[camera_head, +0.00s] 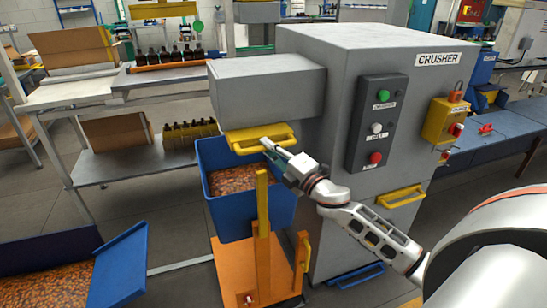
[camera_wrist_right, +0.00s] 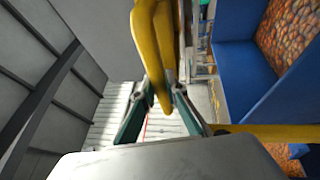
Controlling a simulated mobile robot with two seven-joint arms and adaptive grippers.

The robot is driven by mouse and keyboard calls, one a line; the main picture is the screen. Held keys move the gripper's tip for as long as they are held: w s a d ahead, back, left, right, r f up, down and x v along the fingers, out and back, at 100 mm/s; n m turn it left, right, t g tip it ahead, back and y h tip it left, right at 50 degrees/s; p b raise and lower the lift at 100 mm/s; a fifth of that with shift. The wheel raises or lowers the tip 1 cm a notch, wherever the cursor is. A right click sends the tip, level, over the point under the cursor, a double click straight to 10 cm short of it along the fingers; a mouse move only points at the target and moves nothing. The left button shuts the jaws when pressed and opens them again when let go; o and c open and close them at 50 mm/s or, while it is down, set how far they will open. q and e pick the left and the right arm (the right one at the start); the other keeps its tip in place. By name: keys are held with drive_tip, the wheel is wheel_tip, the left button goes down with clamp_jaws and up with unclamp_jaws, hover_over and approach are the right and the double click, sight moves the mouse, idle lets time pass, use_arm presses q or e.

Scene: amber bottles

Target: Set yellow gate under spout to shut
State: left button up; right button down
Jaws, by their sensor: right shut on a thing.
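The yellow gate (camera_head: 244,139) is a flat plate with a loop handle, and it shows under the grey box-shaped spout (camera_head: 268,92) of the crusher (camera_head: 330,60). My right gripper (camera_head: 271,146) is at the front of the gate, shut on its handle. In the right wrist view, the yellow handle (camera_wrist_right: 153,40) runs between the two fingers (camera_wrist_right: 157,100). How far the gate is slid in is hard to tell from these views. My left gripper is out of view.
A blue bin (camera_head: 230,222) with orange-brown pieces stands below the spout on an orange trolley (camera_head: 274,285). The crusher has a button panel (camera_head: 383,122) and a lower yellow handle (camera_head: 400,196). Another blue bin (camera_head: 122,268) is at the lower left. Amber bottles (camera_head: 176,54) stand on a bench behind.

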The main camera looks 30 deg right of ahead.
drive_tip(key=shift+w+d, duration=0.25)
drive_tip(key=shift+w, duration=0.65)
drive_tip(key=shift+r, duration=0.1)
drive_tip(key=c, duration=2.1)
unclamp_jaws()
drive_tip(key=shift+c, duration=0.2)
drive_tip(key=shift+o, duration=0.6)
drive_tip(key=shift+w, duration=0.25)
drive_tip(key=shift+s, duration=0.2)
drive_tip(key=v, duration=1.2)
drive_tip(key=shift+w, duration=0.15)
